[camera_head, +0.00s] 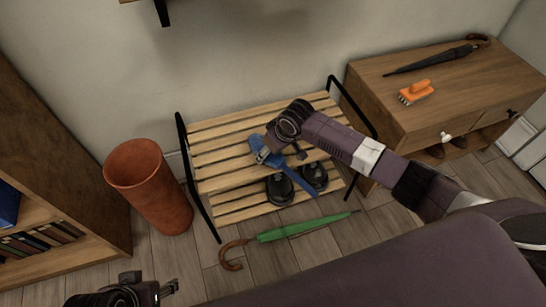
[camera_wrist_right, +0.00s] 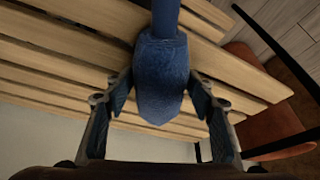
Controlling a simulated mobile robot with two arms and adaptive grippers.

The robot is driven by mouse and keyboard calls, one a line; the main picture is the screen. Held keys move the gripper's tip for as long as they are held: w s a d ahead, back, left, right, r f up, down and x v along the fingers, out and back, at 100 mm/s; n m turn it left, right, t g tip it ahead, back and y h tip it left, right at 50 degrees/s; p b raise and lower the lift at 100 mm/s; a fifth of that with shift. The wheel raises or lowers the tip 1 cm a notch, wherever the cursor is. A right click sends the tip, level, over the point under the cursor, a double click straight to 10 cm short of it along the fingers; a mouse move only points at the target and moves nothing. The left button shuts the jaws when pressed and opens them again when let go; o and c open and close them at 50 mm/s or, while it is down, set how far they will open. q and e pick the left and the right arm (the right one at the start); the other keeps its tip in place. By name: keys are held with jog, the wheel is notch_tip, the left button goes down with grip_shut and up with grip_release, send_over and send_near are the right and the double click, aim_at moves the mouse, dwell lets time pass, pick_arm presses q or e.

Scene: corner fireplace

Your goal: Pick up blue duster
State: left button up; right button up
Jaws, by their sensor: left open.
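The blue duster (camera_head: 288,176) lies across the slatted wooden bench (camera_head: 222,133), its handle pointing to the lower right. My right gripper (camera_head: 268,157) is over the duster's head end, with the arm coming in from the right. In the right wrist view the duster's wide blue head (camera_wrist_right: 162,85) lies between the two open fingers of the right gripper (camera_wrist_right: 160,92). My left gripper (camera_head: 168,289) is open and empty at the bottom left, away from the bench.
Dark round-topped objects (camera_head: 279,188) sit on the bench's lower shelf. A green umbrella (camera_head: 300,227) lies on the floor in front. A terracotta bin (camera_head: 150,187) stands left. A wooden cabinet (camera_head: 440,100) at right bears a black umbrella (camera_head: 437,59) and an orange brush (camera_head: 416,91).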

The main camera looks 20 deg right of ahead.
jog(key=c, duration=0.8)
